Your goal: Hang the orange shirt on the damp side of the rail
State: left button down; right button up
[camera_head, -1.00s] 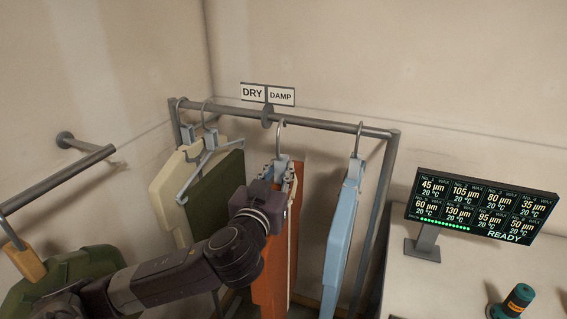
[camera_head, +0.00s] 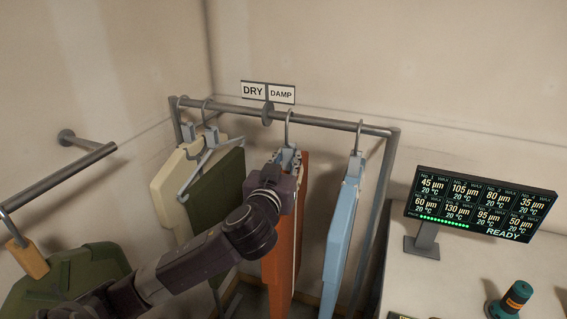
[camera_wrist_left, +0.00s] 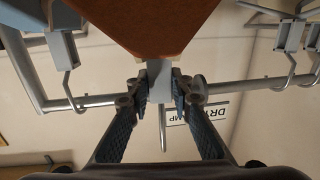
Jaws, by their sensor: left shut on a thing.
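The orange shirt (camera_head: 282,255) hangs upright from a light blue-grey hanger (camera_head: 290,158). My left gripper (camera_head: 286,165) is shut on the hanger's neck, just below its hook. The hook (camera_head: 289,122) is at the rail (camera_head: 330,122), right of the round divider (camera_head: 267,115), on the DAMP (camera_head: 281,95) side. I cannot tell whether it rests on the rail. In the left wrist view, both fingers (camera_wrist_left: 160,88) press the neck, with the orange shirt (camera_wrist_left: 150,25) above them in the picture. My right gripper is not in view.
A light blue shirt (camera_head: 343,225) hangs to the right on the same rail. Cream (camera_head: 172,190) and dark green (camera_head: 215,190) shirts hang left, under DRY (camera_head: 253,90). Another green shirt (camera_head: 65,285) hangs at front left. A display (camera_head: 482,210) stands on the right-hand counter.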

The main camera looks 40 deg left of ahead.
pick_arm(q)
jog(key=shift+d+x, duration=0.2)
jog(key=shift+x, duration=1.2)
jog(key=shift+w+r, duration=0.1)
jog(key=shift+w, duration=0.1)
jog(key=shift+a, duration=0.1)
jog(key=shift+w, duration=0.55)
jog(key=shift+w+a, duration=0.15)
jog(key=shift+w, duration=0.05)
jog(key=shift+w+a, duration=0.1)
jog(key=shift+w, duration=0.5)
